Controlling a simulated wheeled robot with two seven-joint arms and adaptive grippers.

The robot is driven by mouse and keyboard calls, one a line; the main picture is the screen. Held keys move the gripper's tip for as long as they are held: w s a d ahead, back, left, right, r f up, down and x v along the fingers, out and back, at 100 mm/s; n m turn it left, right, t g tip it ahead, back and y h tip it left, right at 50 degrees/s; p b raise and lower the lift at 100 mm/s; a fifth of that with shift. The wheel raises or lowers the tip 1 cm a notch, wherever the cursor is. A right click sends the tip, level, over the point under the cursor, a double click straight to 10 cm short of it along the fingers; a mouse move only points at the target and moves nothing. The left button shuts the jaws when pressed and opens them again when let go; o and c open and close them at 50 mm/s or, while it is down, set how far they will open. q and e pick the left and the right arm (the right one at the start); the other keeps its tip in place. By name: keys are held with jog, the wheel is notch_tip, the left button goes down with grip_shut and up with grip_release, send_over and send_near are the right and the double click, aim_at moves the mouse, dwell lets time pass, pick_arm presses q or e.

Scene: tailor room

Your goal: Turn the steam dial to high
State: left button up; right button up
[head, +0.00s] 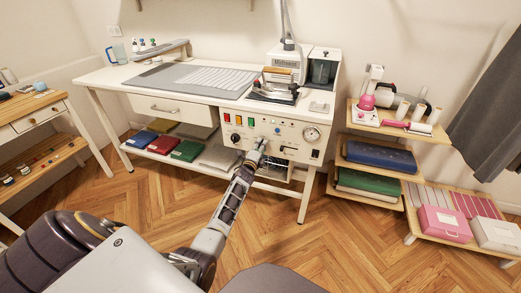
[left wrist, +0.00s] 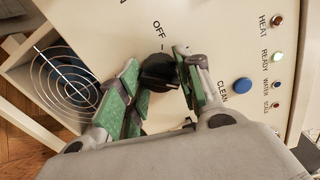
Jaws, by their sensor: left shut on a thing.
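Where the knob's pointer stands is not clear, and no "high" mark can be read. In the head view my left gripper (head: 260,146) reaches the front panel (head: 283,145) of the ironing station and mostly hides the dial. My right gripper is not in view.
A round wire grille (left wrist: 64,78) is on the other side.

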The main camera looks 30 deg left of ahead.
pick_arm(q)
jog(key=m+b, duration=0.2)
jog(key=m, duration=0.1)
jog(key=shift+d+f, duration=0.1)
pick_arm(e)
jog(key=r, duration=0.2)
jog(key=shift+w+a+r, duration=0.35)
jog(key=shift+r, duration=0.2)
pick_arm(q)
jog(key=o, duration=1)
jog(key=shift+o, duration=0.2)
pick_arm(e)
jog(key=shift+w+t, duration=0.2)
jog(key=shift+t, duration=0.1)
pick_arm(q)
jog(key=shift+s, duration=0.2)
jog(key=v, duration=1.1)
jog(key=shift+s, duration=0.3)
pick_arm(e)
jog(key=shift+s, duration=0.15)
